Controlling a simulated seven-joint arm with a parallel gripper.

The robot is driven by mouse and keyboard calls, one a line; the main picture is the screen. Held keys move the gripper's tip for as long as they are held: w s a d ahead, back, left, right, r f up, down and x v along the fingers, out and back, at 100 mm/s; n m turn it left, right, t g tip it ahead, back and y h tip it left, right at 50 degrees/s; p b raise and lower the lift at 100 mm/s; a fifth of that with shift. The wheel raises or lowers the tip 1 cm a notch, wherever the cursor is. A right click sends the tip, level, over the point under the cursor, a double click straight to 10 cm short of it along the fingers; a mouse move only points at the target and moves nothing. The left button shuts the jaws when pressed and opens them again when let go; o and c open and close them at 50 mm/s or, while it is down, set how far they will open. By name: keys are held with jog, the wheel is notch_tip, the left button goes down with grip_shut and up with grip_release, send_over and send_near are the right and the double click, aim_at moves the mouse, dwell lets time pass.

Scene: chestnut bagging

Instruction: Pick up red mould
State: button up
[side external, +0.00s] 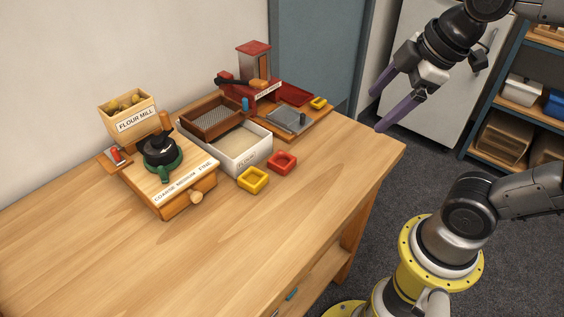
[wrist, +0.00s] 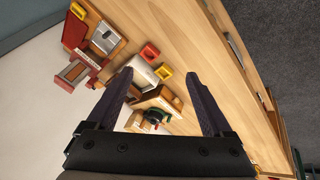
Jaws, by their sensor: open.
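The red mould (side external: 282,162) is a small squarish block with a hollow in its top. It lies on the wooden table in front of the white tray's right end, and it also shows in the wrist view (wrist: 150,51). A yellow mould (side external: 253,180) of similar shape lies beside it, to the left and nearer the table's front; it is in the wrist view too (wrist: 164,72). My gripper (side external: 380,110) is open and empty, high above the table's right end and well apart from the red mould. Its purple fingers (wrist: 158,76) are spread in the wrist view.
A white tray (side external: 256,154) with a brown sieve box (side external: 190,128) stands behind the moulds. The flour mill (side external: 160,178) is at left, a red press (side external: 268,90) on a board at back right. A small yellow piece (side external: 318,103) lies there. The table's front is clear.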

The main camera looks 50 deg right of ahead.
jog(key=w+n+g, duration=0.2)
jog(key=w+n, duration=0.5)
jog(key=w, duration=0.3)
jog(key=n+g, duration=0.3)
jog(key=n, duration=0.1)
send_over(282, 159)
jog(key=f, duration=1.8)
jog(key=shift+s+d, duration=0.15)
jog(key=shift+d, duration=0.1)
jog(key=shift+w+a+f, duration=0.1)
jog(key=shift+f, duration=1.4)
jog(key=shift+w+a+f, duration=0.1)
jog(key=shift+f, duration=1.4)
jog(key=c, duration=1.2)
jog(key=shift+r, duration=0.2)
